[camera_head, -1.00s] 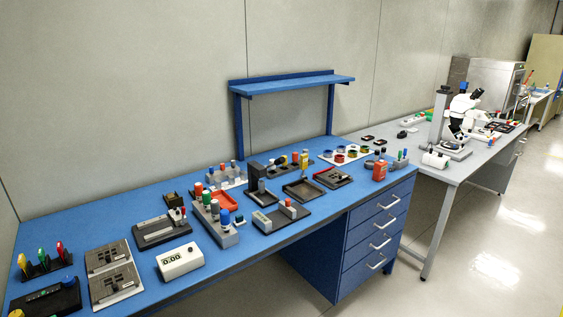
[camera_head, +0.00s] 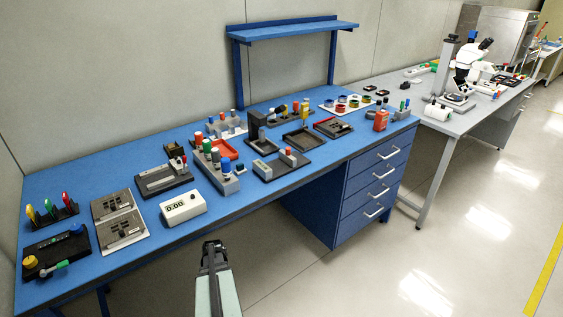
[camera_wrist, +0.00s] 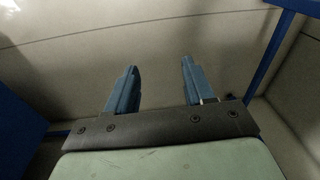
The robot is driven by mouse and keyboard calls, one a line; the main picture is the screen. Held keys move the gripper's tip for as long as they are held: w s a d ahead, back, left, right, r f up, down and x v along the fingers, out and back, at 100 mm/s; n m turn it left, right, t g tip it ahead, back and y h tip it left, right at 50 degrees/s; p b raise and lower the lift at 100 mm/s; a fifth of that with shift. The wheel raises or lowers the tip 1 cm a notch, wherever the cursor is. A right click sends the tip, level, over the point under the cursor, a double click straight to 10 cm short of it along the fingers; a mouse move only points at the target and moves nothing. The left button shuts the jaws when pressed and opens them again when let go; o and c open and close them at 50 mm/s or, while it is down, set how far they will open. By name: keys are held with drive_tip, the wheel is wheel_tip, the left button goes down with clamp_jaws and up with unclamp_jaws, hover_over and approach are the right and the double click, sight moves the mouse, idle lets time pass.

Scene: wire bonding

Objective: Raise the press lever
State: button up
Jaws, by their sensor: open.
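A black base (camera_head: 57,254) at the near left of the blue bench carries a lever with a green handle (camera_head: 56,267), which lies low over its front. A dark upright block (camera_head: 257,127) stands near the bench middle, beside a low dark fixture with a red-topped part (camera_head: 289,154). I cannot tell for sure which of these is the press with its lever. My gripper (camera_head: 212,246) is in front of the bench edge, apart from everything on it. The wrist view shows its two fingers (camera_wrist: 160,68) spread and empty, with no bench item between them.
A white display box (camera_head: 183,207) stands near the bench's front edge. Grey plates (camera_head: 119,229), a grey block with coloured caps (camera_head: 217,170), trays (camera_head: 305,139) and an orange bottle (camera_head: 381,121) crowd the top. A blue shelf (camera_head: 290,30) rises behind. The floor (camera_head: 400,255) is free.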

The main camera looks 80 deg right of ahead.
drive_tip(key=s+d+r+m+h, duration=0.1)
drive_tip(key=s+d+r, duration=0.3)
drive_tip(key=s+d, duration=0.4)
drive_tip(key=s+d+r+m+h, duration=0.1)
drive_tip(key=s+d+r, duration=0.35)
drive_tip(key=s, duration=0.65)
drive_tip(key=s+d+r+m+h, duration=0.2)
drive_tip(key=s+d+r, duration=0.2)
drive_tip(key=s+d, duration=0.45)
drive_tip(key=s+d+r+g, duration=0.1)
drive_tip(key=s+d+r, duration=0.1)
drive_tip(key=s+r, duration=0.6)
drive_tip(key=s+d+r+g, duration=0.1)
drive_tip(key=s+d+r, duration=0.1)
drive_tip(key=s+r, duration=0.55)
drive_tip(key=n+y, duration=0.3)
drive_tip(key=n, duration=0.1)
approach(282, 108)
drive_tip(key=f, duration=0.3)
drive_tip(key=d+f, duration=0.1)
drive_tip(key=f, duration=0.6)
drive_tip(key=shift+s+d+f, duration=0.15)
drive_tip(key=shift+s+d, duration=0.2)
drive_tip(key=shift+c, duration=0.2)
